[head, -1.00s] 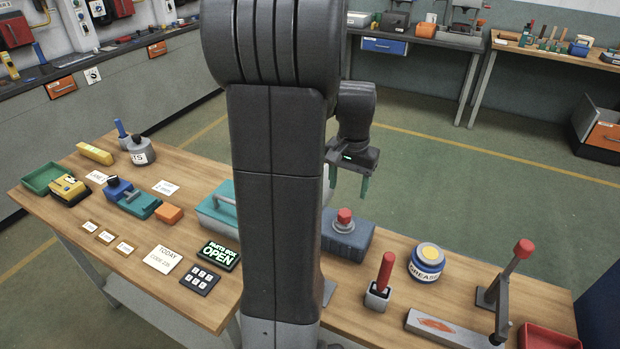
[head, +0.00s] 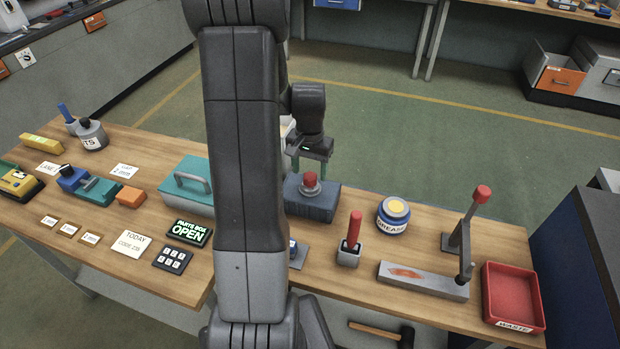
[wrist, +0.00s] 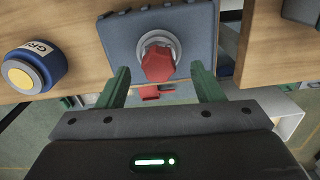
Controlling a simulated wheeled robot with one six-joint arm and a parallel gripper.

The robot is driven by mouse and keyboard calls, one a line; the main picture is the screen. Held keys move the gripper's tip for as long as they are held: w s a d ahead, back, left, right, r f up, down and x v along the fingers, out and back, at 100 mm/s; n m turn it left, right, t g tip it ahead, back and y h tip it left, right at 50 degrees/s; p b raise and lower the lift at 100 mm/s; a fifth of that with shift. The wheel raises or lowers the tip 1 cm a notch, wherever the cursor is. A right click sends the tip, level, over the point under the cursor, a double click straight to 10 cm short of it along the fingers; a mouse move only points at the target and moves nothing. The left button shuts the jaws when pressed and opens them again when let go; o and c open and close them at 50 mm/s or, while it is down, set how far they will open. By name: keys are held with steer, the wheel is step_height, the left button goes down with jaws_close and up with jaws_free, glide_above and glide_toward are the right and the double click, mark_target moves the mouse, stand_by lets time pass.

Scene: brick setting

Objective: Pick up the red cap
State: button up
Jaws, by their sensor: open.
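The red cap (head: 310,180) sits on top of a blue-grey block (head: 318,208) at the table's far edge, right of my arm's column. In the wrist view the red cap (wrist: 158,63) is faceted and rests in a pale metal ring on the block (wrist: 205,35). My gripper (head: 312,168) is behind and above the block, with its two green fingers pointing down. In the wrist view my gripper (wrist: 160,80) is open, one finger to each side of the cap, with gaps between. Nothing is held between the fingers.
A grease tin (head: 393,212) and a red-handled tool in a holder (head: 350,240) stand right of the block. A lever press (head: 460,235) and red waste tray (head: 513,295) are farther right. A teal box (head: 187,185) is to the left. My column hides part of the table.

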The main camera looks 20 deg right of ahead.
mark_target(310, 175)
steer(key=shift+d+f, duration=0.1)
steer(key=shift+f, duration=1.75)
steer(key=shift+c, duration=0.4)
steer(key=c, duration=1.1)
steer(key=shift+r, duration=0.1)
